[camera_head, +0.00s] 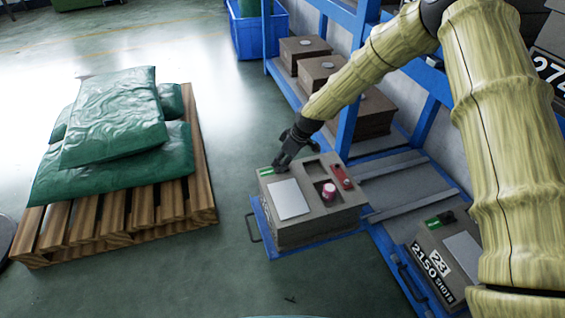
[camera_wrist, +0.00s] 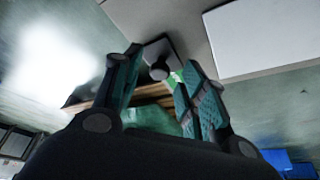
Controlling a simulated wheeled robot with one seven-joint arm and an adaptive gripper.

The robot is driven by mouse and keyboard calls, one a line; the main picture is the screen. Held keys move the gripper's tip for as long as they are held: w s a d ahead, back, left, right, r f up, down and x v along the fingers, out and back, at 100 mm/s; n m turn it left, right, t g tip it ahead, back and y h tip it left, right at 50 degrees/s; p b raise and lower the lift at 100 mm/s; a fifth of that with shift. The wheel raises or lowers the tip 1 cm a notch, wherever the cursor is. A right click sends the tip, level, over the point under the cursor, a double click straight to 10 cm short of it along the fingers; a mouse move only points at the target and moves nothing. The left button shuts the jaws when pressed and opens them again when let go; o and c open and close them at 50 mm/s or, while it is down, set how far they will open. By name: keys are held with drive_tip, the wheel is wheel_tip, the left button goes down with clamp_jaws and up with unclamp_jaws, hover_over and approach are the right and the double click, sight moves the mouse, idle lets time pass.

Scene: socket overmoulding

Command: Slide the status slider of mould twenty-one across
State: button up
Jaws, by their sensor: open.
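A grey-brown mould (camera_head: 310,220) stands on a pulled-out blue tray (camera_head: 272,236) in the head view; its number is not readable. Its status slider (camera_head: 277,167), a small dark knob beside a green strip, is at the top's far left corner and is partly hidden by my gripper. In the wrist view the round dark knob (camera_wrist: 159,72) shows between my fingers, with a bit of green to its right. My gripper (camera_head: 285,156) is open at the slider, with its teal-padded fingers (camera_wrist: 163,62) on either side of the knob. I cannot tell whether they touch it.
The mould's top also carries a pale plate (camera_head: 288,199), a pink-red knob (camera_head: 329,190) and a red part (camera_head: 341,177). A mould marked 23 (camera_head: 437,262) stands at right. Blue racking (camera_head: 348,118) with more moulds rises behind. A pallet (camera_head: 203,200) with green sacks stands left, across clear floor.

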drive_tip(key=shift+a+f, duration=0.1)
drive_tip(key=shift+f, duration=0.15)
clamp_jaws()
